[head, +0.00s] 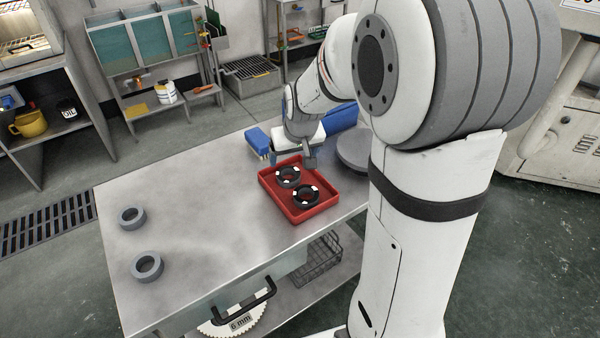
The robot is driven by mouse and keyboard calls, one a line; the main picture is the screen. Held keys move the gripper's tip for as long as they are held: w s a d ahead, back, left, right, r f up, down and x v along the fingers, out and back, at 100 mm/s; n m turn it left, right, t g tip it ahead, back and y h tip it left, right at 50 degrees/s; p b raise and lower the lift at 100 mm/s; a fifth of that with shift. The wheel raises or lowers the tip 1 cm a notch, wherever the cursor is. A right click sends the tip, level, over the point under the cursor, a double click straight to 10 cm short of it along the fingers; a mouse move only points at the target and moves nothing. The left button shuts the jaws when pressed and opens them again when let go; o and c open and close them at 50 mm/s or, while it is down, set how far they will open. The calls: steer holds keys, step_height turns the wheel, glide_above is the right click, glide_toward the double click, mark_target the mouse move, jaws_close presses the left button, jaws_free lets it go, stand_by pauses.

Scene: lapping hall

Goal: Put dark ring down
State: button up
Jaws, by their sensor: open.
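Two dark rings lie in the red tray (271,201) on the metal table. The farther dark ring (288,184) is near the tray's back left, and the nearer dark ring (305,205) is toward its front. Both look flat and show small white patches on top. My gripper (293,161) is open at the tray's far edge, just behind and above the farther ring. Its fingers are small and partly hidden, and I cannot tell whether they touch that ring.
Two grey rings, a farther one (132,217) and a nearer one (147,266), lie at the table's left. A blue object (257,140) stands behind the tray. A round grey disc (354,150) is right of the tray, partly behind my arm. The table's middle is clear.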

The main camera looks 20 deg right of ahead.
steer(key=s+r+g, duration=0.1)
steer(key=s+r, duration=0.1)
steer(key=s, duration=0.9)
steer(key=s+r+g, duration=0.1)
steer(key=s+r, duration=0.2)
steer(key=s, duration=0.8)
steer(key=shift+s+a+m, duration=0.15)
steer(key=shift+a+m, duration=0.15)
steer(key=shift+w+p+v, duration=0.25)
steer(key=shift+p+v, duration=0.85)
